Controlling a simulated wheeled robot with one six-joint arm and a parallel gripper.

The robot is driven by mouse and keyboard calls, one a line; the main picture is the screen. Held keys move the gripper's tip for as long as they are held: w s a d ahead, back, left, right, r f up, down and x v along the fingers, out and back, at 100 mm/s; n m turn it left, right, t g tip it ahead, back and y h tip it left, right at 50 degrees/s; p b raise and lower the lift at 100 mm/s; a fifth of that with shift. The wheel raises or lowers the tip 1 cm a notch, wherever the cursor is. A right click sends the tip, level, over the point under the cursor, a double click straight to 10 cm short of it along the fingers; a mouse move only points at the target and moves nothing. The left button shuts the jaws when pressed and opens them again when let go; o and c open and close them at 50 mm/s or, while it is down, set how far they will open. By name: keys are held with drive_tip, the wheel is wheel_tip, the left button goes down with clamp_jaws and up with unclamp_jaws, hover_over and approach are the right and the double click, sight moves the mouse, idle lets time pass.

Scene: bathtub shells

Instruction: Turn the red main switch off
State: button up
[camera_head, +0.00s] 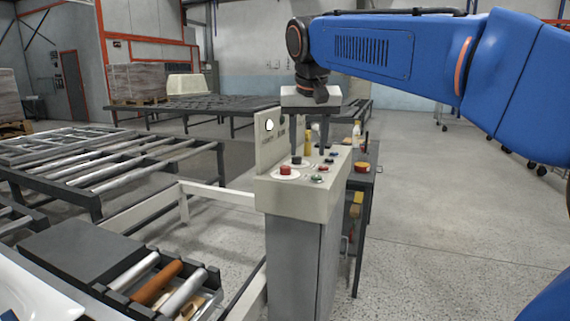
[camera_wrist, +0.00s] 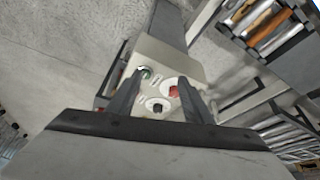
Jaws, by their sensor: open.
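A red knob (camera_head: 286,170) sits on a pale round plate at the front left of the control console's top (camera_head: 315,207). It looks like the red main switch; its turn position is too small to read. In the wrist view the red knob (camera_wrist: 174,91) shows near the right finger, beside a black knob (camera_wrist: 157,107). My gripper (camera_head: 311,150) points down over the console, behind the red knob in the head view. It is open and empty. Its fingers (camera_wrist: 160,83) frame part of the panel, and I cannot tell their exact height above it.
A green button (camera_head: 318,180) and several small controls share the panel. An upright back plate (camera_head: 269,140) stands at the console's left. Roller conveyors (camera_head: 110,165) lie left; open floor (camera_head: 450,220) lies right.

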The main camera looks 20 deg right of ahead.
drive_tip(key=m, duration=0.2)
approach(286, 166)
drive_tip(key=shift+h, duration=0.3)
drive_tip(key=x, duration=0.8)
drive_tip(key=shift+a+f, duration=0.2)
drive_tip(key=shift+a, duration=0.15)
drive_tip(key=shift+s, duration=0.1)
drive_tip(key=c, duration=1.1)
